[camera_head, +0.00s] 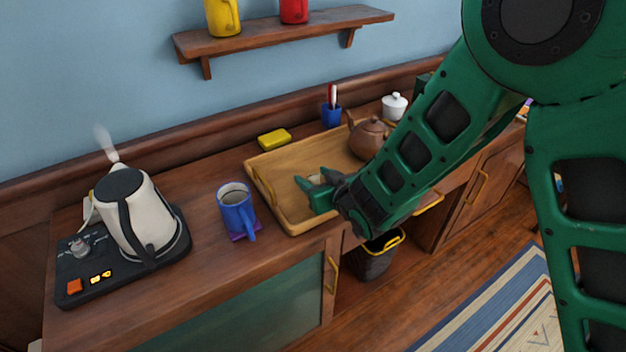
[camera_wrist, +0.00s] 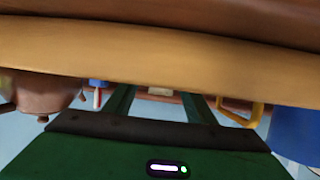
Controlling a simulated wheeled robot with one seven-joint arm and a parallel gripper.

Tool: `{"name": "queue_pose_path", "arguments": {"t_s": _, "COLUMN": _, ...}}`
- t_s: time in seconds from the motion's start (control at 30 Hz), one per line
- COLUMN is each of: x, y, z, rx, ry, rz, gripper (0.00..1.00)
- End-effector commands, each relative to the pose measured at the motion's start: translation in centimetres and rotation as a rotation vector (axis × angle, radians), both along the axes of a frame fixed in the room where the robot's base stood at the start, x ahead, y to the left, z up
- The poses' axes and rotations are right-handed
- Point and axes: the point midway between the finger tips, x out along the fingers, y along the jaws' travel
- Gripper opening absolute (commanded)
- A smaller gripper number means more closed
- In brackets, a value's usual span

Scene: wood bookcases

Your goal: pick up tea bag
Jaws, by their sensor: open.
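A small pale item (camera_head: 317,180), which looks like the tea bag, shows at my gripper (camera_head: 311,187) over the wooden tray (camera_head: 288,161). It is small and partly hidden by the fingers. In the wrist view a small pale block (camera_wrist: 160,92), likely the same item, lies between the two green fingers of my gripper (camera_wrist: 159,95). My gripper is open, low over the tray's middle. I cannot tell whether the fingers touch the item. My arm hides the tray's right front part.
A blue mug (camera_head: 236,213) stands left of the tray and a brown teapot (camera_head: 367,139) at its back right. A yellow block (camera_head: 274,139) and blue pen cup (camera_head: 331,115) are behind it. A steaming kettle (camera_head: 135,215) stands far left. The wall shelf (camera_head: 285,33) hangs above.

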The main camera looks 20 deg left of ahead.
Motion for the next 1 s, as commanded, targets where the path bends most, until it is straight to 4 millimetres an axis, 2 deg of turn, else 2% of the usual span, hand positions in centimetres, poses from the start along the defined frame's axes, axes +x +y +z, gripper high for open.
{"name": "queue_pose_path", "arguments": {"t_s": 0.03, "x": 0.0, "y": 0.0, "z": 0.0, "rx": 0.000, "ry": 0.000, "rz": 0.000, "gripper": 0.50}}
{"name": "queue_pose_path", "arguments": {"t_s": 0.07, "x": 0.0, "y": 0.0, "z": 0.0, "rx": 0.000, "ry": 0.000, "rz": 0.000, "gripper": 0.45}}
{"name": "queue_pose_path", "arguments": {"t_s": 0.2, "x": 0.0, "y": 0.0, "z": 0.0, "rx": 0.000, "ry": 0.000, "rz": 0.000, "gripper": 0.12}}
{"name": "queue_pose_path", "arguments": {"t_s": 0.23, "x": 0.0, "y": 0.0, "z": 0.0, "rx": 0.000, "ry": 0.000, "rz": 0.000, "gripper": 0.07}}
{"name": "queue_pose_path", "arguments": {"t_s": 0.67, "x": 0.0, "y": 0.0, "z": 0.5, "rx": 0.002, "ry": -0.001, "rz": 0.000, "gripper": 0.07}}
{"name": "queue_pose_path", "arguments": {"t_s": 0.87, "x": 0.1, "y": -0.1, "z": 2.2, "rx": 0.003, "ry": -0.001, "rz": -0.002, "gripper": 0.07}}
{"name": "queue_pose_path", "arguments": {"t_s": 1.0, "x": 0.0, "y": 0.0, "z": 4.2, "rx": 0.005, "ry": -0.003, "rz": -0.002, "gripper": 0.07}}
